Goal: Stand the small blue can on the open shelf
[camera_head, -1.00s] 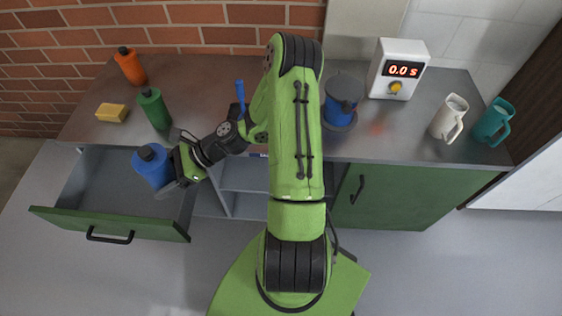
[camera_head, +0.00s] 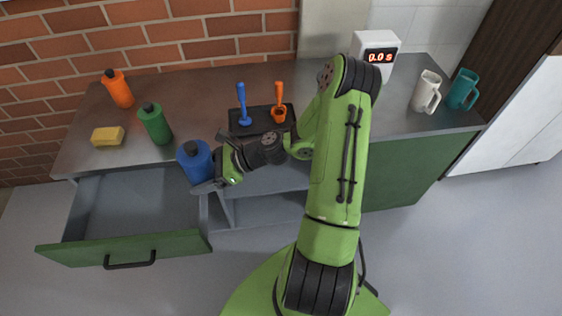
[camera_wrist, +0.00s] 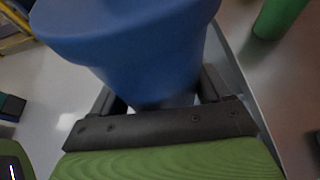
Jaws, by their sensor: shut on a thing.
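The open shelf (camera_head: 265,210) is the grey compartment under the counter, right of the drawer. My arm hides its right part.
The drawer (camera_head: 125,247) is pulled out and looks empty. On the counter (camera_head: 195,95) stand a green bottle (camera_head: 155,124), an orange bottle (camera_head: 120,91), a yellow sponge (camera_head: 107,136), a black tray (camera_head: 262,123) with blue and orange tools, a timer (camera_head: 374,48) and two mugs (camera_head: 426,92).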

